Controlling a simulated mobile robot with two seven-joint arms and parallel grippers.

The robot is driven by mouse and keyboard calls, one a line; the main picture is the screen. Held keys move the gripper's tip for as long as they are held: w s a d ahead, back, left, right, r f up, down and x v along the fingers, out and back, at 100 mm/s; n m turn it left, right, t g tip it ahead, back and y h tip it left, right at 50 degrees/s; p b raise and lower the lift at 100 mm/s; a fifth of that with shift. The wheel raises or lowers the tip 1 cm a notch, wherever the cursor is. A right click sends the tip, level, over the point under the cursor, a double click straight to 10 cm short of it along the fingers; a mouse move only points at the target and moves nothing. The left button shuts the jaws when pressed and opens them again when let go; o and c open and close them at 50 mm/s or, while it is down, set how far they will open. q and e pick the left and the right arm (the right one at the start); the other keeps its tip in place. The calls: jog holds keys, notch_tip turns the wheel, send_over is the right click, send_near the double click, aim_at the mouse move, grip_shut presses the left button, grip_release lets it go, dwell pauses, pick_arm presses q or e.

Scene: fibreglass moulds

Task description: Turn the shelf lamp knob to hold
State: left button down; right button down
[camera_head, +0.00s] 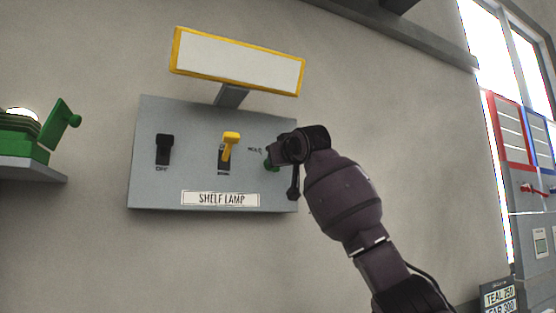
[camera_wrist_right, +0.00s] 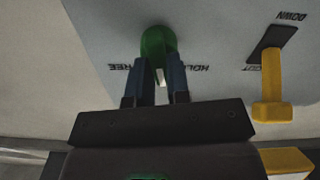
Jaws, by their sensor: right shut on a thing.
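The grey shelf lamp panel (camera_head: 150,190) is on the wall, with a "SHELF LAMP" label (camera_head: 221,199). Its green knob (camera_head: 270,163) is at the right side, mostly hidden by my right gripper (camera_head: 280,157) in the head view. In the right wrist view the green knob (camera_wrist_right: 157,42) sits between the two fingers of my right gripper (camera_wrist_right: 160,78), which is shut on it. Upside-down lettering, HOLD and apparently FREE, flanks the knob there. I cannot tell which mark the knob points to. My left gripper is not in view.
A yellow lever (camera_head: 230,142) and a black switch (camera_head: 165,145) marked OFF are left of the knob. A yellow-framed blank sign (camera_head: 238,62) stands above the panel. A green device (camera_head: 35,135) sits on a shelf at left. Red and blue boards (camera_head: 512,130) are at right.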

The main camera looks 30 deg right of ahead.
jog(key=n, duration=0.6)
jog(key=shift+a+f+n, duration=0.1)
jog(key=shift+a+n, duration=0.05)
jog(key=shift+n, duration=0.15)
dwell(0.5)
jog(key=c, duration=1.1)
grip_release()
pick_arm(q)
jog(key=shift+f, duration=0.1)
pick_arm(e)
jog(key=shift+s, duration=0.15)
pick_arm(q)
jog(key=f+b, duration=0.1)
jog(key=b, duration=0.1)
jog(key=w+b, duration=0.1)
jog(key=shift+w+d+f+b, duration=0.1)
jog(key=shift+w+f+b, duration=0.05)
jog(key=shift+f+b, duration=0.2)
pick_arm(e)
jog(key=s, duration=1)
jog(key=shift+s+a, duration=0.25)
jog(key=shift+a, duration=0.05)
